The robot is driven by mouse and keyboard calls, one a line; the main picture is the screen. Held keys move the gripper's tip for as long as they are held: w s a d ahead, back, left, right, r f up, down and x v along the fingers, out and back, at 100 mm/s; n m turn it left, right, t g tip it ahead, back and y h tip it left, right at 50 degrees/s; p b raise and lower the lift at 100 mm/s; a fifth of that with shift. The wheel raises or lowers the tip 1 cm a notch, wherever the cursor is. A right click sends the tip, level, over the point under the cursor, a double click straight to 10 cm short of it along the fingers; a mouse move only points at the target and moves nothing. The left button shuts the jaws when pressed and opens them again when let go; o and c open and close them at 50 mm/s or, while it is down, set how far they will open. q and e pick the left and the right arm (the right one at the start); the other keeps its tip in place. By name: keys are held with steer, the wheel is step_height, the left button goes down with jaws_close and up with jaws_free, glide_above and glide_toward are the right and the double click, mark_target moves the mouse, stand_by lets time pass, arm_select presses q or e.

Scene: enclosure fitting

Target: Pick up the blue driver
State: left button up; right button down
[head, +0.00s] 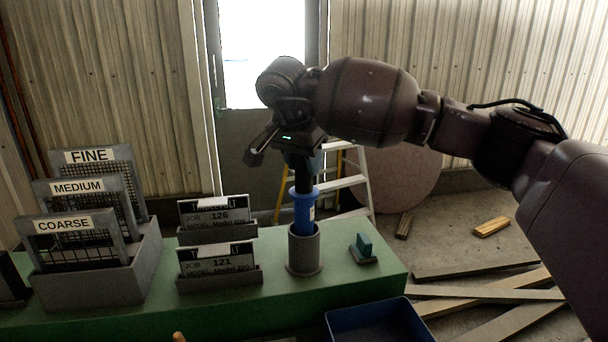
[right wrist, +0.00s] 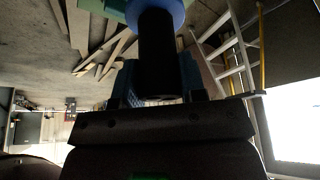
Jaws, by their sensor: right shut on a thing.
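The blue driver (head: 303,212) stands upright with its lower part inside a grey cylindrical holder (head: 304,252) on the green bench. Its blue collar shows above the holder and its dark upper part rises into my right gripper (head: 303,160). My right gripper is shut on that dark upper part from above. In the right wrist view the driver's dark shaft (right wrist: 157,55) runs between the fingers (right wrist: 158,88), with the blue collar (right wrist: 158,10) beyond. The driver's lower end is hidden in the holder. My left gripper is not in view.
The green bench (head: 360,282) also holds mesh screens marked FINE, MEDIUM and COARSE (head: 62,226), two job cards (head: 217,262), and a small teal block on a base (head: 363,246). A blue tray (head: 375,318) sits at the front. A stepladder (head: 352,182) and loose boards (head: 490,295) are behind and right.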

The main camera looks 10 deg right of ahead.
step_height(320, 180, up, 22)
steer(key=p, duration=0.3)
steer(key=shift+r+p, duration=0.2)
steer(key=shift+p, duration=0.1)
stand_by(0.7)
steer(key=shift+r+p, duration=0.15)
steer(key=shift+p, duration=0.15)
stand_by(0.4)
